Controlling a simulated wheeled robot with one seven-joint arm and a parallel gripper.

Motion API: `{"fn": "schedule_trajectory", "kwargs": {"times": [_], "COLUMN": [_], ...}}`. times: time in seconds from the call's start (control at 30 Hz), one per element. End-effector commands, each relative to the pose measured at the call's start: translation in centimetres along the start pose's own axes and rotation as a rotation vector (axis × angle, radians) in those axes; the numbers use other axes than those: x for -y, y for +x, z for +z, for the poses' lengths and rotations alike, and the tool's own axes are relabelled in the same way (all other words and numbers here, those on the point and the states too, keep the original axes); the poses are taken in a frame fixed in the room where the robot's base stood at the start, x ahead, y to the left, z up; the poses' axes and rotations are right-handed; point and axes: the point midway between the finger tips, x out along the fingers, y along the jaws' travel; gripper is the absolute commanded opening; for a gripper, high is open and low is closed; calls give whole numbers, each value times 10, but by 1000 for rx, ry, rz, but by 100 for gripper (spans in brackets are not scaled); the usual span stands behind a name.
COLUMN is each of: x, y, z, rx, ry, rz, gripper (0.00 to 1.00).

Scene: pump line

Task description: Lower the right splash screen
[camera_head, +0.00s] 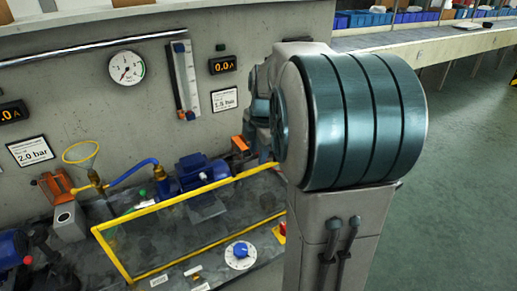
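One clear splash screen with a yellow frame (183,199) is in view at the lower middle, in front of the pump bench. Its long upper bar runs from the left up toward my arm, and its lower bar runs along the bench's front. It looks raised, but its exact tilt is hard to tell. Its right end is hidden behind my arm. No second screen shows, so I cannot confirm that this is the right one. My gripper is not visible; my large grey and teal arm link covers the middle right.
A blue dial (240,254) sits at the bench front. A gauge (127,67) hangs on the grey wall. Green floor (460,170) is clear at right.

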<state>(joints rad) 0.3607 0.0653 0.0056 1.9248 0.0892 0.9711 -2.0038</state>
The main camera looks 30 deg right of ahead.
Motion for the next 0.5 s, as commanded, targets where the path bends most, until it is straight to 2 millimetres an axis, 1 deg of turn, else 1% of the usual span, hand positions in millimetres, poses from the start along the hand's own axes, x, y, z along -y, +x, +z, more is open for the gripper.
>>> {"fn": "schedule_trajectory", "kwargs": {"times": [0.03, 0.13, 0.17, 0.37, 0.5], "x": [0, 0, 0, 0, 2], "y": [0, 0, 0, 1, 10], "z": [0, 0, 0, 0, 0], "rx": [0, 0, 0, 0, 0], "ry": [0, 0, 0, 0, 0], "rz": [0, 0, 0, 0, -1], "gripper": [30, 2, 0, 0, 0]}}
